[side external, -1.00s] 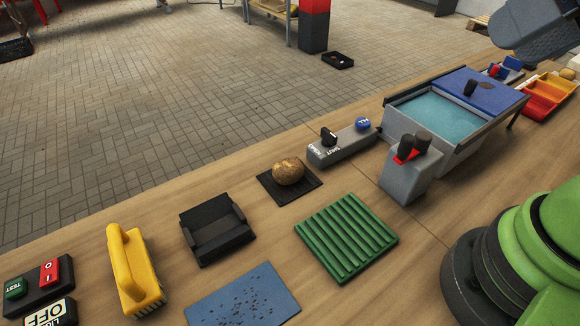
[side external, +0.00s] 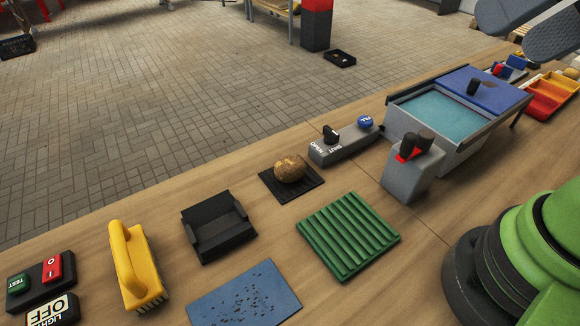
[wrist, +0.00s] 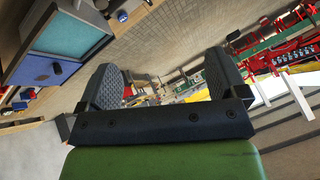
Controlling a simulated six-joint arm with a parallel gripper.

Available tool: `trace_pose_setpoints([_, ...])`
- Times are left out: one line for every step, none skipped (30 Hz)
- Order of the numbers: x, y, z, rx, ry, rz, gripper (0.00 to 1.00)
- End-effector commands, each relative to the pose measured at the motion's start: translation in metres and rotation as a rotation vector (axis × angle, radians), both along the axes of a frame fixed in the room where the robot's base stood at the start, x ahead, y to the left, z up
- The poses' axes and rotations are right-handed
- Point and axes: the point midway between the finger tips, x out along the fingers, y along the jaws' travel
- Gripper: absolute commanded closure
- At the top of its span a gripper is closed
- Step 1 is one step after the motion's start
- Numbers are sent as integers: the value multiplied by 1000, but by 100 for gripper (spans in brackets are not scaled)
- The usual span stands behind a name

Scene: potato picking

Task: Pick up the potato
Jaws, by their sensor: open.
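The brown potato (side external: 290,169) lies on a small dark square mat (side external: 313,186) near the far edge of the table, in the side view. My gripper (side external: 533,28) shows only partly at the top right corner, with its two grey pads apart. It is far from the potato, up and to the right of it. In the wrist view, my gripper (wrist: 163,88) is open and empty, its two textured fingers standing apart. I cannot see the potato in the wrist view.
Around the potato are a grey open/shut switch box (side external: 341,144), a black holder (side external: 218,228) and a green ribbed tray (side external: 347,236). A yellow brush (side external: 136,268) and blue board (side external: 245,299) lie nearer. A water basin (side external: 443,113) with a blue lid stands right.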

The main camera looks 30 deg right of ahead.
Motion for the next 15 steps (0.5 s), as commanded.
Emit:
trace_pose_setpoints([6,1,2,-10,19,18,9])
trace_pose_setpoints([11,2,4,-19,32,31,9])
trace_pose_setpoints([20,3,6,-33,52,52,9])
trace_pose_setpoints([28,4,8,-45,69,72,9])
trace_pose_setpoints([36,6,9,-61,89,93,9])
trace_pose_setpoints([48,9,9,-81,116,123,9])
trace_pose_setpoints([58,11,9,-97,136,146,9])
trace_pose_setpoints([67,13,9,-114,156,171,9])
trace_pose_setpoints([80,17,6,-135,184,202,9])
trace_pose_setpoints([90,20,4,-152,202,225,9])
trace_pose_setpoints([99,24,1,-169,221,249,9])
trace_pose_setpoints([112,28,-4,-192,247,279,9])
trace_pose_setpoints([121,32,-8,-209,266,303,9])
trace_pose_setpoints([131,36,-14,-226,286,326,9])
trace_pose_setpoints([143,42,-22,-249,310,357,9])
